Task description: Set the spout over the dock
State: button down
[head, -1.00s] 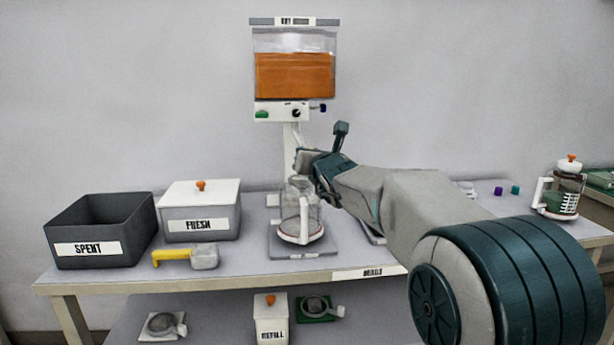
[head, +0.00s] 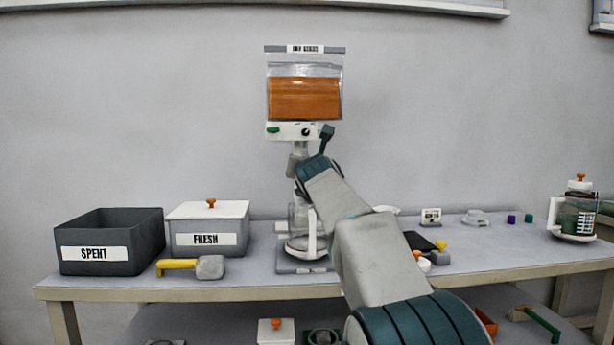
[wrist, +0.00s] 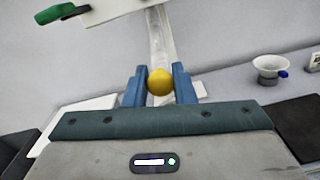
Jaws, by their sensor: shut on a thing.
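The dispenser stands at the back of the table, with an orange-filled clear hopper (head: 304,98) above a white control panel (head: 285,131). A pale upright part (wrist: 158,35) runs down from the panel in the wrist view. My gripper (wrist: 159,84) is shut on a round yellow knob (wrist: 160,82), with one blue finger on each side of it. In the head view my wrist hides the fingertips and knob, and I cannot clearly make out the spout. A glass jug (head: 296,218) with a white handle stands below on a grey base plate (head: 290,267), partly hidden by my arm.
Left of the dispenser are the black SPENT bin (head: 140,240), the lidded FRESH box (head: 240,222) and a yellow-handled scoop (head: 209,267). A black tray (head: 420,241) lies right of my arm. A filled jug (head: 576,215) stands far right.

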jog(key=shift+a+r, duration=0.15)
jog(key=shift+a, duration=0.05)
jog(key=c, duration=1.2)
grip_release()
jog(key=shift+a, duration=0.1)
jog(key=s+b, duration=0.3)
jog(key=s, duration=1)
jog(key=shift+s+d+b, duration=0.3)
jog(key=shift+s+d, duration=0.1)
